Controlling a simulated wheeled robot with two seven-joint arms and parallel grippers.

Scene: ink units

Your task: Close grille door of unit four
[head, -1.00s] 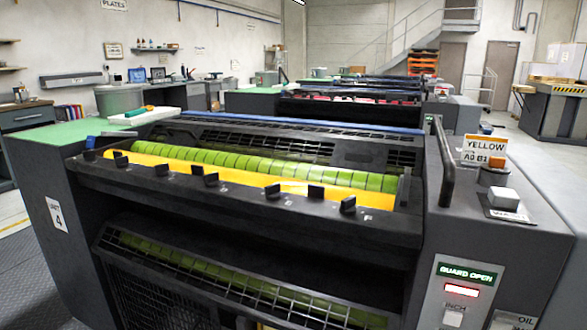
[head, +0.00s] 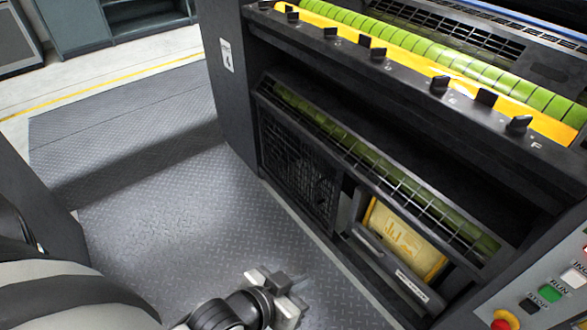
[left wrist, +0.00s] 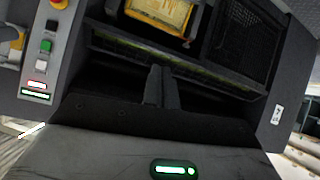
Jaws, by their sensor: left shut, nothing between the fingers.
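Unit four is the dark press unit with a "4" label (head: 226,56) on its side. Its black mesh grille door (head: 297,178) stands at the lower left of the front. To its right the lower bay is open and shows a yellow framed panel (head: 402,240) inside. In the left wrist view, turned over, the grille door (left wrist: 240,42) and the yellow panel (left wrist: 163,12) also show. My left gripper (head: 283,283) is low over the floor in front of the unit, apart from the door. Its fingers (left wrist: 161,86) are together and empty. My right gripper is out of view.
A slanted barred guard (head: 385,172) over a green roller runs above the bay. A labelled dark bar (head: 390,264) crosses the bay's lower front. Push buttons (head: 549,292) are at the lower right. The tread-plate floor (head: 170,220) is clear on the left.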

